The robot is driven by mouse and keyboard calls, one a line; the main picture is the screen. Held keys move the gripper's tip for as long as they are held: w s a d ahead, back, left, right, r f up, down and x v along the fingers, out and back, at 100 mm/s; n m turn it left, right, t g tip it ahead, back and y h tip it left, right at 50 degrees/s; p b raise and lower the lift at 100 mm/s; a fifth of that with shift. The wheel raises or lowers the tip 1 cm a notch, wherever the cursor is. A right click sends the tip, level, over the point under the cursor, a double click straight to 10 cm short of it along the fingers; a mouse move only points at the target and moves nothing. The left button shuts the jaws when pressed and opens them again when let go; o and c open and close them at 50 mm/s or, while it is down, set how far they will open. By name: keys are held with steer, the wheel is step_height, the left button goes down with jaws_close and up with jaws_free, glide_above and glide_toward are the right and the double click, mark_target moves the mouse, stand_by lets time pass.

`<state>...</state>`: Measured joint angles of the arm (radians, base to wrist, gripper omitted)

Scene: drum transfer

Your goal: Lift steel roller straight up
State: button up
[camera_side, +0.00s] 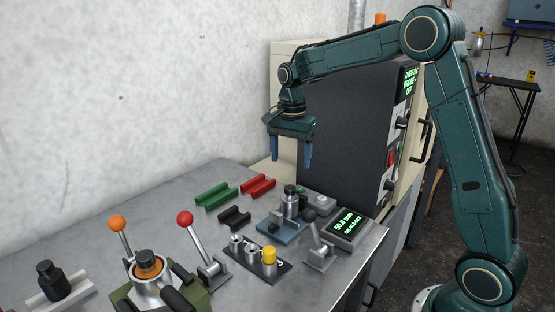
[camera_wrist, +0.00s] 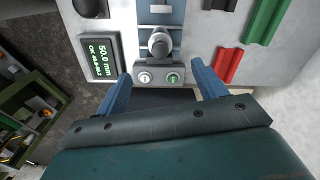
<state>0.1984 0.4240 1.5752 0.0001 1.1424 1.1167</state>
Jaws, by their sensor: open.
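A short steel roller with a dark upper end (camera_side: 291,194) stands upright on a blue fixture (camera_side: 280,231); I take this to be the steel roller. In the wrist view the roller (camera_wrist: 158,44) shows as a grey round end on the blue fixture (camera_wrist: 172,14), just beyond the fingertips. My gripper (camera_side: 290,164) points down with its two blue fingers apart and nothing between them. It hangs above the table, higher than the roller and apart from it. In the wrist view my gripper (camera_wrist: 160,72) has its fingers spread to either side of a two-button box.
A display reading 50.0 mm (camera_side: 348,226) and a black-knobbed lever (camera_side: 318,245) stand close right of the fixture. Green (camera_side: 218,196), red (camera_side: 258,185) and black (camera_side: 234,218) channel blocks lie left. A dark cabinet (camera_side: 345,130) stands behind.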

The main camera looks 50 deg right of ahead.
mark_target(290, 187)
steer(key=shift+f, duration=3.45)
steer(key=shift+f, duration=0.1)
steer(key=shift+d+f, duration=0.1)
steer(key=shift+f, duration=2.4)
steer(key=shift+c, duration=0.2)
jaws_close()
steer(key=shift+r, duration=0.2)
step_height(290, 187, up, 20)
steer(key=shift+f, duration=0.15)
